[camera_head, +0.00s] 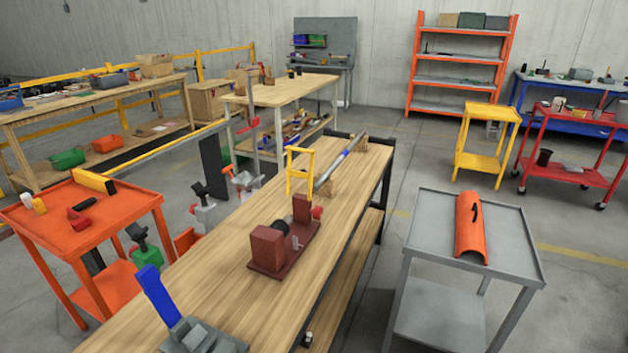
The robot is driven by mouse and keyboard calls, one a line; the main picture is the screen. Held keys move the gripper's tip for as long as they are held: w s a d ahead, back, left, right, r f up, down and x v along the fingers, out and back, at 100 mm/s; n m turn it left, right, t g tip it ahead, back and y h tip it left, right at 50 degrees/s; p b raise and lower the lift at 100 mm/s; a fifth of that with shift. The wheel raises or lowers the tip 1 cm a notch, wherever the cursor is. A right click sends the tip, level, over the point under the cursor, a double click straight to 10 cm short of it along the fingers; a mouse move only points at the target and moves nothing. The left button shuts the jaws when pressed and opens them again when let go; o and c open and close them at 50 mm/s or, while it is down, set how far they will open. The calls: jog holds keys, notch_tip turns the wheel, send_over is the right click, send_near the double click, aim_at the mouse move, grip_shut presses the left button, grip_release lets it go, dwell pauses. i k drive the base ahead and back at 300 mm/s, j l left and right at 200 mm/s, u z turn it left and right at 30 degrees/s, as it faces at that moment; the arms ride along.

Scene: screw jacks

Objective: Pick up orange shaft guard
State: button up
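The orange shaft guard (466,238) is a curved, half-pipe piece with a black handle on its top. It lies on the top of a small grey cart (427,210) at the right, its long side running from back to front. Nothing touches it except the cart top. My gripper is not visible in this view.
A long wooden workbench (223,298) fills the middle, with a dark red fixture (284,244), a yellow frame (299,172) and a blue-handled vise on it. An orange cart (72,232) stands left. A yellow stand and red cart (574,170) stand behind right. Floor right of the grey cart is clear.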

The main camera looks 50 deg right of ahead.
aim_at(470, 233)
jog(key=z, duration=1.9)
jog(key=i+u, duration=0.4)
jog(key=i+l+u, duration=0.15)
jog(key=u, duration=0.2)
jog(key=i+l+u, duration=0.25)
jog(key=u, duration=0.15)
